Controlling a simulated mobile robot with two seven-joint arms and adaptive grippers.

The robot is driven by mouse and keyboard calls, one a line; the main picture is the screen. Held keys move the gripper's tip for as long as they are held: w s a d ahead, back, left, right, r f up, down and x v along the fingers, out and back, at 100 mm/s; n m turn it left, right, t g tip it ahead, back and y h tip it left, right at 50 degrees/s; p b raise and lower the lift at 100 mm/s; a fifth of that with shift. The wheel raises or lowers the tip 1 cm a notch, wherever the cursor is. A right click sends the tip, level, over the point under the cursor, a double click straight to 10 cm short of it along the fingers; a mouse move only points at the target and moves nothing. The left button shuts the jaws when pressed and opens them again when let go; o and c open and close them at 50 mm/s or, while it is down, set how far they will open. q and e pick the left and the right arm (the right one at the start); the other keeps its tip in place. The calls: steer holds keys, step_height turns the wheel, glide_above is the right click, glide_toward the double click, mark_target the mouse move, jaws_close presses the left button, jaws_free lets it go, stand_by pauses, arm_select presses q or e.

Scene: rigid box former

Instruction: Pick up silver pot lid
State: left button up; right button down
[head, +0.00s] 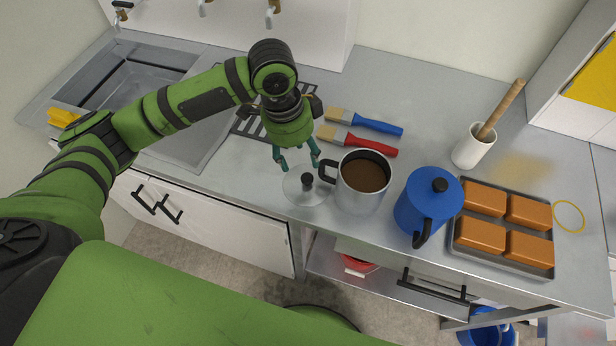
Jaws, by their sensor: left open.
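The silver pot lid (301,191) lies flat on the steel counter, with a dark knob (307,180) at its middle. It is just left of a silver pot (364,190) filled with brown liquid, close to the pot's black handle. My left gripper (298,164) comes from above and behind. Its two teal fingers point down and are apart, with nothing between them. The fingertips appear just above and behind the knob; the exact height gap is hard to tell. My right gripper is not in the frame.
A blue kettle (427,205) and a tray (457,252) of orange-brown blocks stand to the right. Blue (380,127) and red (378,148) brushes lie behind the pot. A white mortar (471,149) is farther back. The sink (120,88) is at left. The counter's front edge is near the lid.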

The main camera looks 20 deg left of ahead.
mark_target(306, 178)
arm_select(q)
steer(key=shift+d+f, duration=0.2)
steer(key=shift+f, duration=0.4)
steer(key=shift+d+f, duration=0.15)
steer(key=shift+f, duration=0.4)
steer(key=shift+w+f, duration=0.1)
steer(key=shift+f, duration=0.3)
steer(key=f, duration=0.5)
steer(key=shift+w+d+f+p, duration=0.15)
steer(key=shift+d+f+p, duration=0.2)
steer(key=shift+f+p, duration=0.05)
steer(key=shift+f, duration=0.1)
steer(key=shift+c, duration=1.2)
jaws_close()
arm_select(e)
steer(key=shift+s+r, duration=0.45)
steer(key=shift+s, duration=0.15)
